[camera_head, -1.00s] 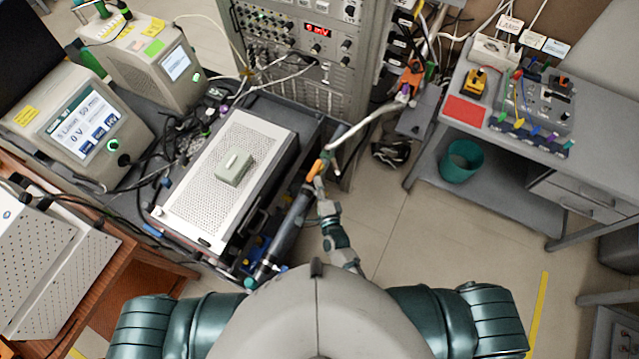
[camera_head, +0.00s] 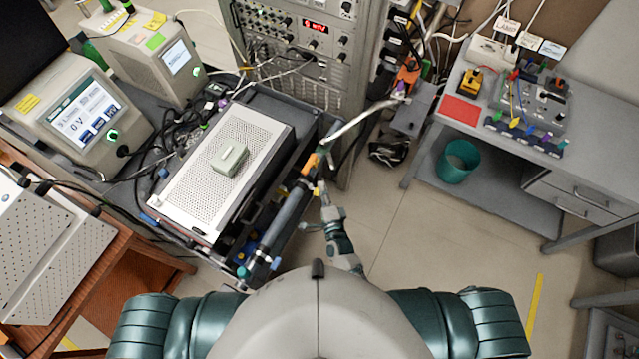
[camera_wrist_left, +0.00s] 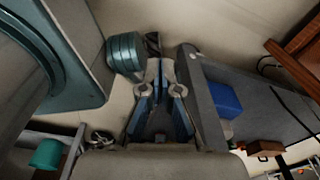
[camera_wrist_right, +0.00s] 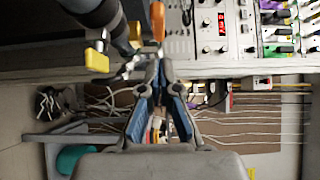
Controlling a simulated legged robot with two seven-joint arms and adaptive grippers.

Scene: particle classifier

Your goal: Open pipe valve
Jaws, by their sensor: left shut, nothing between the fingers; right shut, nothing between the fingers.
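A dark grey pipe (camera_head: 285,215) runs diagonally along the right side of the equipment cart. An orange handle (camera_head: 310,163) sits at its upper end, where a pale hose joins. My right gripper (camera_head: 324,188) is shut and empty, just below and right of that handle. In the right wrist view the orange handle (camera_wrist_right: 158,20) is just beyond the shut fingertips (camera_wrist_right: 155,64); contact cannot be told. A yellow handle (camera_wrist_right: 97,60) is on the pipe to their left. My left gripper (camera_wrist_left: 160,65) is shut and empty in the left wrist view, and hidden in the head view.
An instrument rack (camera_head: 310,60) stands behind. A grey bench (camera_head: 475,120) is at the right, with a teal bin (camera_head: 459,160) under it. The floor between is clear.

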